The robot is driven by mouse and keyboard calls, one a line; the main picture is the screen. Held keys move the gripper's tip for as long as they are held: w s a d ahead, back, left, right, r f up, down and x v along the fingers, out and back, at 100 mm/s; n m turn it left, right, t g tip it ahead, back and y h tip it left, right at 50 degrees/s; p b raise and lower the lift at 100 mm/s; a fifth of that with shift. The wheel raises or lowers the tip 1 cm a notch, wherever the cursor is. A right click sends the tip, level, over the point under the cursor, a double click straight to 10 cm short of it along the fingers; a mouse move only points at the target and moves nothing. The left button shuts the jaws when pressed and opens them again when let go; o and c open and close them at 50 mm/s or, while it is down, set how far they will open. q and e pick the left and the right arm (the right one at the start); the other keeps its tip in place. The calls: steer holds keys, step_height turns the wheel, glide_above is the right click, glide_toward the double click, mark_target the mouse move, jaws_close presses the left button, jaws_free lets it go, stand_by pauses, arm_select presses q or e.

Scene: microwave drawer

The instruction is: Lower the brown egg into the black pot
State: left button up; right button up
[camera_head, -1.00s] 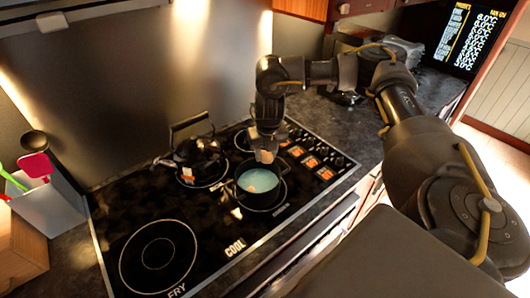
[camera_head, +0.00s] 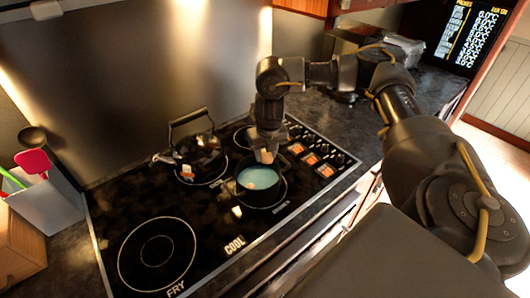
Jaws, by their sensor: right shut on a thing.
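The black pot (camera_head: 262,203) stands on a burner at the right part of the black cooktop. It holds pale blue-green liquid (camera_head: 258,178). My right gripper (camera_head: 266,152) points down above the pot's far rim. It is shut on the brown egg (camera_head: 266,157), a small pale brown shape at the fingertips. The egg appears just above the pot's far side; whether it touches the rim or liquid I cannot tell. The fingers hide most of the egg. My left gripper is not in view.
A dark kettle (camera_head: 199,153) stands on the burner left of the pot. The front-left burner (camera_head: 157,253) is empty. A white utensil holder (camera_head: 49,205) with a red spatula (camera_head: 33,162) stands at the far left. A metal backsplash (camera_head: 160,70) rises behind.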

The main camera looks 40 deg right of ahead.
steer(key=shift+f+b, duration=2.05)
steer(key=shift+f, duration=1.25)
steer(key=shift+f+b, duration=1.2)
steer(key=shift+f, duration=0.65)
steer(key=o, duration=0.7)
steer(key=shift+r, duration=0.55)
steer(key=r, duration=0.3)
steer(key=s+r, duration=0.1)
steer(key=r, duration=0.5)
steer(key=shift+s+a+r, duration=0.25)
steer(key=shift+a+r, duration=0.05)
steer(key=shift+r, duration=0.05)
steer(key=shift+a, duration=0.1)
